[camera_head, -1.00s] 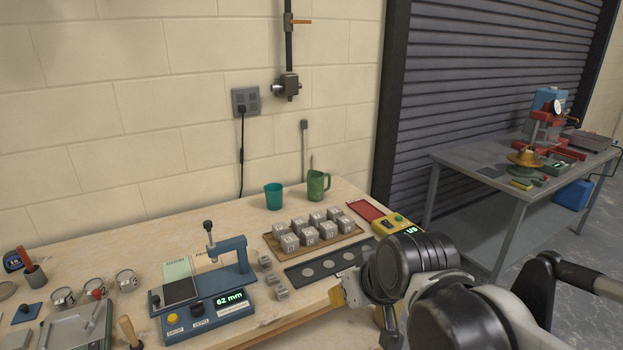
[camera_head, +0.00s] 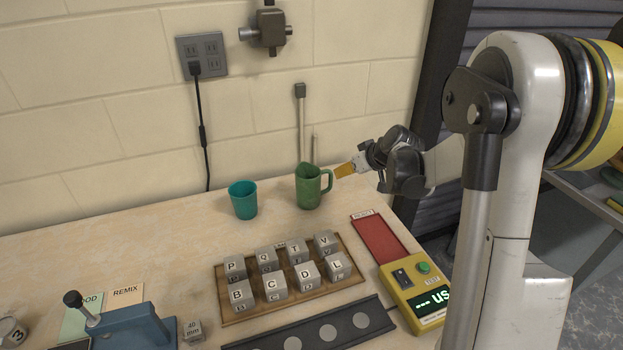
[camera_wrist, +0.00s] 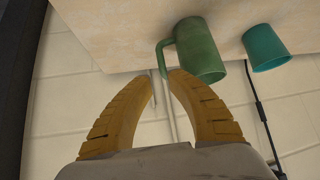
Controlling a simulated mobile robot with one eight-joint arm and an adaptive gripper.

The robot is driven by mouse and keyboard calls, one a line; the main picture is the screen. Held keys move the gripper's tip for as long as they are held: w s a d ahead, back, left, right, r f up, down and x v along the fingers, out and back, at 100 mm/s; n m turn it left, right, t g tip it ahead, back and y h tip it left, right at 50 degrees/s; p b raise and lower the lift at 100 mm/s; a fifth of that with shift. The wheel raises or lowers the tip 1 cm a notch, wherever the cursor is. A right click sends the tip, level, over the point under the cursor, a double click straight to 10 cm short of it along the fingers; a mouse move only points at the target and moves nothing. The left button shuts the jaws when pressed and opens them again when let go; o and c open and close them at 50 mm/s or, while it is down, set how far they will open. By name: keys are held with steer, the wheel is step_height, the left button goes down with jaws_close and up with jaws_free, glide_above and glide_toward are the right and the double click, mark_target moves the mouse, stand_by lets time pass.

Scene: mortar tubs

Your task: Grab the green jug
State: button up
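The green jug (camera_head: 308,187) stands upright at the back of the bench, with its handle on the right side. My gripper (camera_head: 345,170) is just to the right of the jug's handle at about rim height. In the wrist view the yellow fingers of my gripper (camera_wrist: 162,80) are spread with an empty gap between them. The green jug (camera_wrist: 200,50) lies just beyond the fingertips there, its handle near the gap. I cannot tell whether a fingertip touches the handle.
A teal cup (camera_head: 243,200) stands left of the jug. A wooden tray (camera_head: 230,306) of lettered cubes, a red mat (camera_head: 380,238) and a yellow meter (camera_head: 415,293) lie in front. The wall (camera_head: 120,110) is close behind.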

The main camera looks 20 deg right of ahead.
mark_target(332, 178)
steer(key=x, duration=0.2)
steer(key=b+x, duration=0.1)
steer(key=x, duration=0.1)
steer(key=shift+s+a, duration=0.2)
steer(key=b+x, duration=0.3)
steer(key=x, duration=0.2)
steer(key=shift+w+f, duration=0.1)
steer(key=shift+f, duration=0.25)
steer(key=shift+r, duration=0.1)
jaws_close()
